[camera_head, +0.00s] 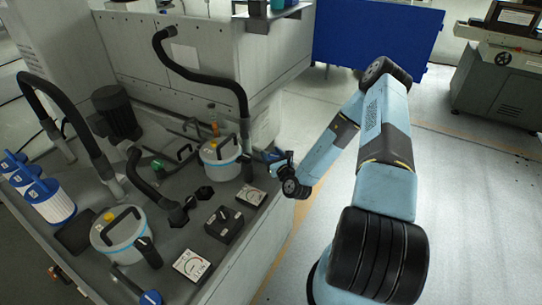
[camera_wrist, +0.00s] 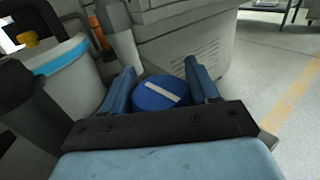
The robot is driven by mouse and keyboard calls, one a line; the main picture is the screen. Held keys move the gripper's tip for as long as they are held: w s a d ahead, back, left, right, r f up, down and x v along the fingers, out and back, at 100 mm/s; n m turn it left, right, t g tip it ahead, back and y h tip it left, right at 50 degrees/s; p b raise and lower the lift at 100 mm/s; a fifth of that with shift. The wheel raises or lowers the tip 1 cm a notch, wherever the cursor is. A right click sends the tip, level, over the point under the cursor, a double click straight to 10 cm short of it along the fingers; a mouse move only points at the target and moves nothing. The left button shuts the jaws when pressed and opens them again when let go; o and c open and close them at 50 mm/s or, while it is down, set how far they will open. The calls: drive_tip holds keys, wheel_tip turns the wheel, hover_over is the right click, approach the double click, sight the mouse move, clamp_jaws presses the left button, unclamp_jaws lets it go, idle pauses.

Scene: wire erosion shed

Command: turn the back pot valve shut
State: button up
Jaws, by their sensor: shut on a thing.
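The back pot (camera_head: 221,158) is a white pot with a blue band, black handle and yellow knob, at the back right of the grey bench. It also shows at the left of the wrist view (camera_wrist: 68,75). Its valve is a round blue knob (camera_wrist: 160,93) with a white bar on its face, beside the pot. The bar slants slightly down to the right in the wrist view. My gripper (camera_wrist: 161,72) has its two blue fingers either side of the knob, shut on it. In the head view my gripper (camera_head: 275,157) is at the bench's right edge, and hides the knob.
A second white pot (camera_head: 120,234) stands at the front, with another blue knob (camera_head: 150,297) below it. Black hoses (camera_head: 205,75) arch over the bench. A black box with a dial (camera_head: 224,224) and two gauges (camera_head: 191,265) lie between. Open floor is at the right.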

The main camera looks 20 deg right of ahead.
drive_tip(key=shift+w+d+m+h, duration=0.15)
drive_tip(key=shift+m+h, duration=0.85)
drive_tip(key=shift+h, duration=0.6)
drive_tip(key=shift+r, duration=0.1)
drive_tip(key=o, duration=1)
drive_tip(key=shift+c, duration=0.2)
drive_tip(key=s, duration=1.4)
